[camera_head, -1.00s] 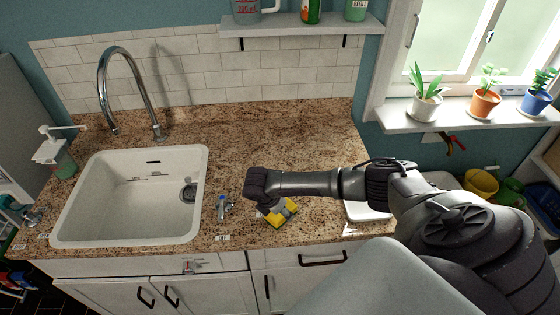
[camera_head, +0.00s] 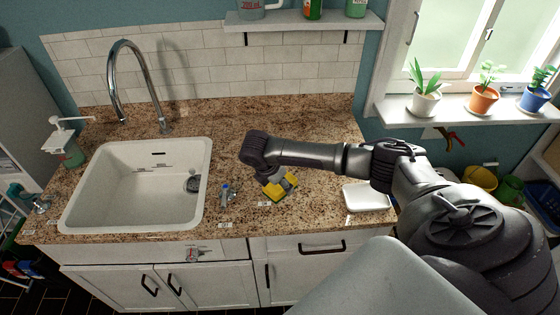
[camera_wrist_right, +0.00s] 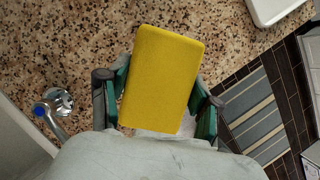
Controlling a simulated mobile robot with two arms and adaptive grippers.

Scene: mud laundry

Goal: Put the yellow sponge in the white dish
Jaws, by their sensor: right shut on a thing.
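The yellow sponge (camera_head: 281,188) is at the end of my right arm, over the granite counter in the head view. In the right wrist view the sponge (camera_wrist_right: 162,78) lies between the two green-padded fingers of my right gripper (camera_wrist_right: 160,105), which is shut on it. I cannot tell how far it is above the counter. The white dish (camera_head: 366,197) stands on the counter to the right of the sponge, below my forearm. A corner of the dish (camera_wrist_right: 272,8) shows at the top right of the right wrist view.
A small blue-topped tap fitting (camera_head: 228,192) stands on the counter left of the sponge. The white sink (camera_head: 85,205) and its tall faucet (camera_head: 133,75) are further left. A soap dispenser (camera_head: 69,150) stands beside the sink. The counter behind my right gripper is clear.

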